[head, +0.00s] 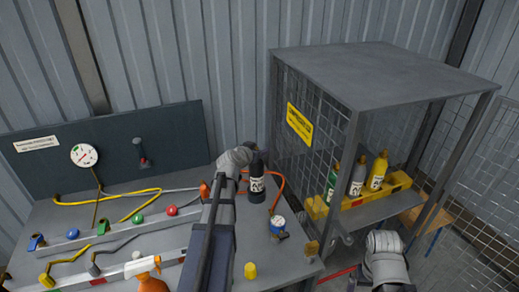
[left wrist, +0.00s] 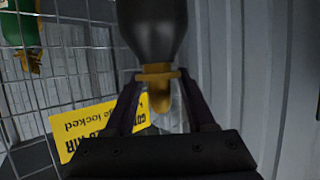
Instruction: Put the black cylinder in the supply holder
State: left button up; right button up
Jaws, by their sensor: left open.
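The black cylinder (head: 257,184) with a white label stands upright on the grey table, left of the mesh cage. My left gripper (head: 252,150) is at its top. In the left wrist view, the open fingers of my left gripper (left wrist: 165,98) stand on either side of the brass neck of the black cylinder (left wrist: 152,30); I cannot tell whether they touch it. The yellow supply holder (head: 397,183) is on the cage shelf. It bears a green cylinder (head: 332,182), a grey cylinder (head: 357,177) and a yellow cylinder (head: 377,172). My right gripper is not visible.
The cage's mesh side with a yellow sign (head: 299,124) stands between the black cylinder and the holder. An orange spray bottle (head: 150,281) stands at the front left.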

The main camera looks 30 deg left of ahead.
pick_arm(q)
jog(key=a+p+v, duration=0.1)
jog(key=p+v, duration=0.3)
jog(key=v, duration=0.7)
jog(key=shift+s+d, duration=0.3)
jog(key=shift+d, duration=0.2)
jog(key=s+d+f+m+g+h, duration=0.15)
jog(key=d+f+g, duration=0.25)
jog(key=d, duration=0.8)
jog(key=s+d+f+m+g+h, duration=0.1)
jog(key=d+f+m+g+h, duration=0.3)
jog(key=d, duration=0.9)
jog(key=s+d+f+g+y, duration=0.2)
jog(key=s+d+g, duration=0.1)
jog(key=s+d, duration=0.2)
jog(key=s+d+f+g+y, duration=0.2)
jog(key=s+d, duration=0.4)
jog(key=s, duration=0.3)
jog(key=shift+s+f+n+g+y, duration=0.3)
jog(key=shift+f+n+g+y, duration=0.1)
jog(key=shift+f+y, duration=0.35)
